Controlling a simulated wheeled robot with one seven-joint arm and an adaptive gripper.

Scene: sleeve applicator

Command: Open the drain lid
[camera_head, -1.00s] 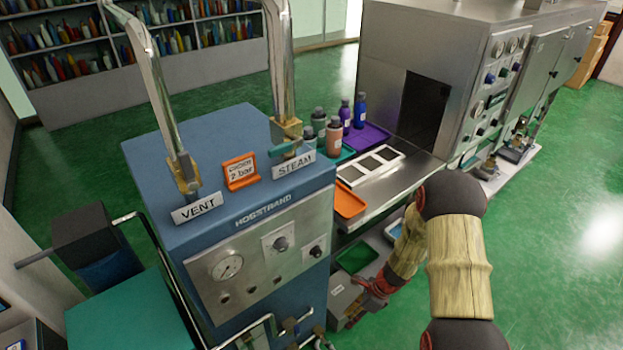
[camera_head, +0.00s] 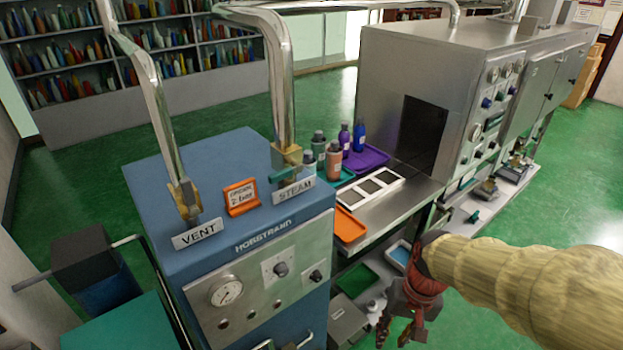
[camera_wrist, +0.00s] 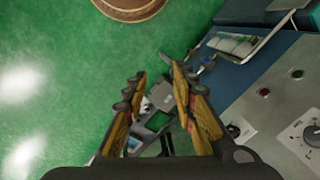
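A grey box with a flat top (camera_head: 347,325) stands low beside the blue machine, partly cut off by the bottom edge of the head view. It may be the drain box with its lid, but no drain label is legible. In the wrist view a small grey box shape (camera_wrist: 165,98) shows beyond the gap between my fingers. My gripper (camera_head: 398,328) is right of the grey box in the head view, pointing down and apart from it. In the wrist view my gripper (camera_wrist: 154,76) has its fingers spread with nothing between them.
The blue machine (camera_head: 250,215) with VENT and STEAM pipes stands left. A steel bench (camera_head: 385,218) carries bottles, an orange tray (camera_head: 348,226) and a white frame. A green tray (camera_head: 356,280) sits below. Green floor (camera_head: 490,325) is open at right. A round brown object (camera_wrist: 130,8) tops the wrist view.

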